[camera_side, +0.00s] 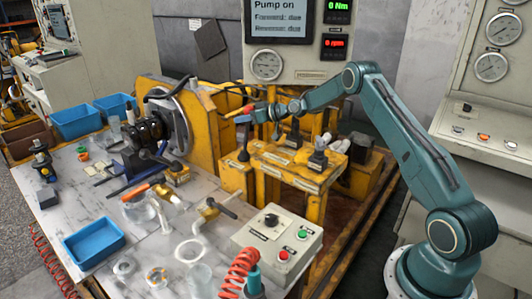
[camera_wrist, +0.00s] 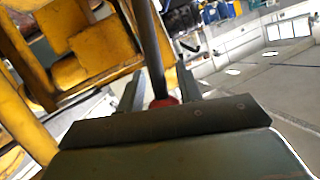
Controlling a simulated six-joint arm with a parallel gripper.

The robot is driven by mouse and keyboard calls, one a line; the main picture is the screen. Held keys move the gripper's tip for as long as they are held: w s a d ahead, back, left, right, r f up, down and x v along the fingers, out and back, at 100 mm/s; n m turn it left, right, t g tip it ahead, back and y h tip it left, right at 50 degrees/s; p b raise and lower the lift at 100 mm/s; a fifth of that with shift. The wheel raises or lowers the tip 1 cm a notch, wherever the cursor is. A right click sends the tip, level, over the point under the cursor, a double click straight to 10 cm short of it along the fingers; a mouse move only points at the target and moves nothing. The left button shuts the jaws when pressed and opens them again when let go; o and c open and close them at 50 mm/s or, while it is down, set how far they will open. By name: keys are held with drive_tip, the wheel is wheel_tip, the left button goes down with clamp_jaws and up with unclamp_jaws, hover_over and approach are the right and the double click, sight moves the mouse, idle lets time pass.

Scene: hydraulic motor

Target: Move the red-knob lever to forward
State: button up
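The red-knob lever shows its red knob (camera_side: 247,109) in the side view, at the tip of my gripper (camera_side: 254,113), above the yellow valve stand. In the wrist view the red knob (camera_wrist: 165,102) sits between the two fingers of my gripper (camera_wrist: 158,88), and its dark rod runs up and away. The fingers stand apart on either side of the knob, with a gap visible at the left finger. The near part of the knob is hidden by the gripper body. The screen (camera_side: 279,20) reads "Pump on", with forward and reverse both marked due.
A yellow frame (camera_side: 205,125) rises to the left. A control box (camera_side: 277,240) with a dial and buttons, blue trays (camera_side: 93,243) and loose parts crowd the bench in front.

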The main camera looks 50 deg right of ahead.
drive_tip(key=shift+s+d+r, duration=0.2)
drive_tip(key=shift+s, duration=0.3)
drive_tip(key=s+r, duration=0.3)
drive_tip(key=r, duration=0.5)
drive_tip(key=shift+d+r, duration=0.2)
drive_tip(key=shift+d, duration=0.2)
drive_tip(key=shift+s, duration=0.1)
